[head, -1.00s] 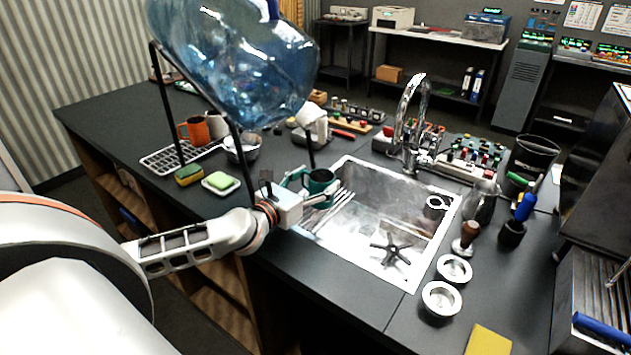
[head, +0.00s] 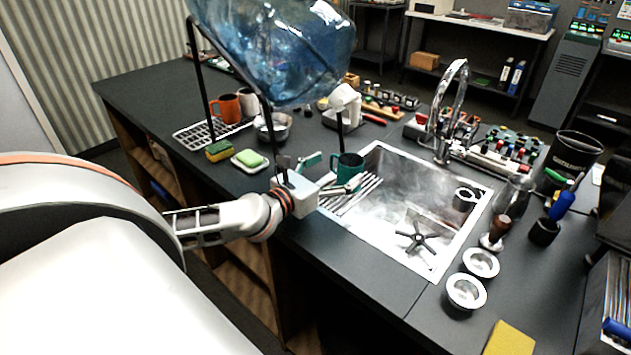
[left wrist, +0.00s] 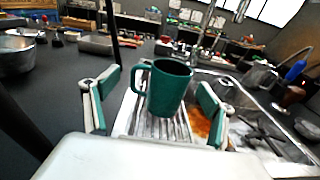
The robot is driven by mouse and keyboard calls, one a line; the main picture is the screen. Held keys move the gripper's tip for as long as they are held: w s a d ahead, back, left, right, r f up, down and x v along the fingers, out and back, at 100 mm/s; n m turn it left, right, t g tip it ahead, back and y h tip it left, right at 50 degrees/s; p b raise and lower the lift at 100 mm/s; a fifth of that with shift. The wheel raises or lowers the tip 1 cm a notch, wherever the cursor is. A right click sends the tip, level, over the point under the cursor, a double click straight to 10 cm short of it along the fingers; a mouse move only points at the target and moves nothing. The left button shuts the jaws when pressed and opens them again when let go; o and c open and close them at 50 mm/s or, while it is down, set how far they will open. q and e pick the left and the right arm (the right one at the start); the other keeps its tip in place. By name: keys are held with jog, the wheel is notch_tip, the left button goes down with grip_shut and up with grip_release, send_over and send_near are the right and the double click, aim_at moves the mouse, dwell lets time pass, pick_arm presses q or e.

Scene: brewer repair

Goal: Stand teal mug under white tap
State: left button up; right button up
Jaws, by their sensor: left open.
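The teal mug (head: 350,167) stands upright on a ribbed metal drainer (head: 352,196) at the left end of the sink. It also shows in the left wrist view (left wrist: 168,90), with its handle to the left. My left gripper (head: 332,174) is open, its green-padded fingers on either side of the mug; in the left wrist view the mug appears between them, with gaps visible. The white tap (head: 345,101) is below the blue bottle (head: 285,50), behind the mug. My right gripper is out of view.
The bottle sits in a black stand (head: 209,100) whose legs rise close to my left arm. The chrome faucet (head: 440,120) stands behind the sink (head: 400,235).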

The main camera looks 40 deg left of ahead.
pick_arm(q)
jog(key=s, duration=0.6)
jog(key=shift+s+a, duration=0.15)
jog(key=shift+s, duration=0.1)
jog(key=shift+s+r, duration=0.25)
jog(key=shift+s, duration=0.6)
